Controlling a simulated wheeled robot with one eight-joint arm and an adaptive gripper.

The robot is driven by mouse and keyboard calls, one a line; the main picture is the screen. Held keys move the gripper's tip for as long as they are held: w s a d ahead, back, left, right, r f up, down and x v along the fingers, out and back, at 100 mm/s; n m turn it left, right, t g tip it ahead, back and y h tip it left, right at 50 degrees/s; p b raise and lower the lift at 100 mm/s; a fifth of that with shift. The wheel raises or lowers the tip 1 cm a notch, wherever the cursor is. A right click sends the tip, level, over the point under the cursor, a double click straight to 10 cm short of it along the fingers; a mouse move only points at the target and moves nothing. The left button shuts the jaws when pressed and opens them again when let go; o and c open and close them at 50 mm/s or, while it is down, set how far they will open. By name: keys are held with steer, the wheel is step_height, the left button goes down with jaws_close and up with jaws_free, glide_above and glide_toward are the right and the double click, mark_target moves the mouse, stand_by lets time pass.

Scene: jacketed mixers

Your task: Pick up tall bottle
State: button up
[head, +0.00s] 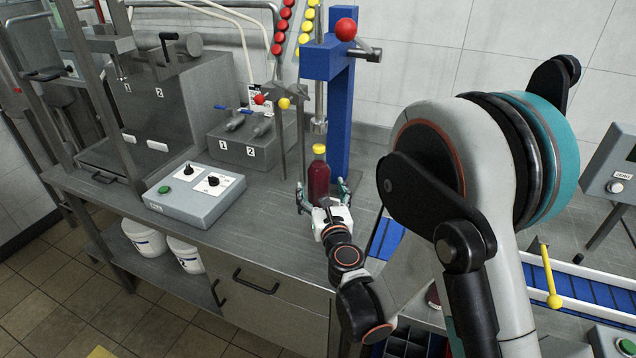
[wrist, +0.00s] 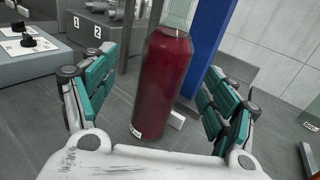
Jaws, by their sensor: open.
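The tall bottle (head: 318,178) is dark red with a clear neck and a yellow cap. It stands upright on the metal counter, in front of the blue post of a press. In the wrist view the bottle (wrist: 163,85) stands between the two teal finger pads, with a gap on each side. My gripper (head: 322,198) is open around or just in front of the bottle; its fingers (wrist: 160,100) do not touch it. The cap is out of the wrist view.
The blue press (head: 341,110) with a red-knobbed lever stands right behind the bottle. A control box (head: 194,195) with two dials sits to the left on the counter. A blue conveyor (head: 580,291) is at the right. The counter between box and bottle is clear.

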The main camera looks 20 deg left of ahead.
mark_target(322, 181)
steer(key=shift+x, duration=1.1)
steer(key=w+b, duration=0.1)
steer(key=w, duration=0.1)
steer(key=w+a+b, duration=0.1)
steer(key=w, duration=0.1)
steer(key=shift+r, duration=0.25)
steer(key=shift+w+a+r, duration=0.1)
steer(key=shift+w+a, duration=0.25)
steer(key=shift+w, duration=0.1)
jaws_close()
